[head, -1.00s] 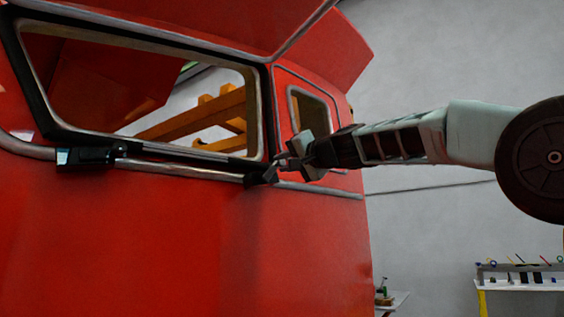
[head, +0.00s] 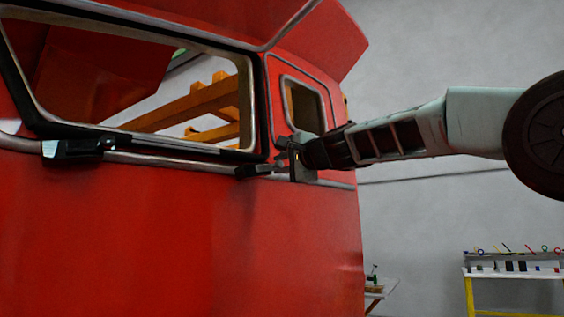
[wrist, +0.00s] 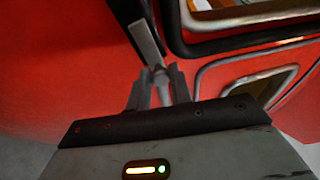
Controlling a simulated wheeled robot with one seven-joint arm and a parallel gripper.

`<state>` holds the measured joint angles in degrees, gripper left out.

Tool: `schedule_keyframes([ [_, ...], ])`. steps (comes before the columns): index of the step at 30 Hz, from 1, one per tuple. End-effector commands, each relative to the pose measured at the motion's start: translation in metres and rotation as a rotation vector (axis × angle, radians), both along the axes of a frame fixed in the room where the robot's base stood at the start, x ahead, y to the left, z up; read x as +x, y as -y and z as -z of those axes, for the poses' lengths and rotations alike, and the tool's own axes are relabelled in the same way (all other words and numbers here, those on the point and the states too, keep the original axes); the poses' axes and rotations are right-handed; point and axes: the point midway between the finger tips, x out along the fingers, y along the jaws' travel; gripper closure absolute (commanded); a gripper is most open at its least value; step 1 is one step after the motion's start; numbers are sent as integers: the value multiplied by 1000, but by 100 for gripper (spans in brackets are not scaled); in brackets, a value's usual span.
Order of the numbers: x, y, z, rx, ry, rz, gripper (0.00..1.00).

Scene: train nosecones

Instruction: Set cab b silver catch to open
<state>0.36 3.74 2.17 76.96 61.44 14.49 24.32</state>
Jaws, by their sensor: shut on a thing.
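The red cab (head: 180,225) fills the left of the head view. A dark catch (head: 252,170) sits at the lower right corner of its large window, at the end of the silver rail. In the wrist view the silver catch (wrist: 146,40) is a pale bar on a black body, running up from between my fingers. My gripper (head: 283,162) reaches in from the right; in the wrist view my gripper (wrist: 160,84) is shut on the near end of the catch. The fingers partly hide that end. Any lettering on the cab is not visible.
A second black catch with a pale end (head: 78,148) sits further left on the rail. A small side window (head: 304,106) is close behind my gripper. A tool shelf (head: 512,272) stands far right by the grey wall, with free room between.

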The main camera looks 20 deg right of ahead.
Motion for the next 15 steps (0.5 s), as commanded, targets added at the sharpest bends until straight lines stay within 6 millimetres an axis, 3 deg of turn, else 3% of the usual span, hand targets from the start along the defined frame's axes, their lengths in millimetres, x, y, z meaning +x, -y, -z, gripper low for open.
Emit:
schedule_keyframes([
  [13, 1, 1, 3, 9, -7, 2, 100],
  [14, 1, 1, 3, 9, -7, 2, 71],
  [15, 1, 1, 3, 8, -6, 1, 60],
])
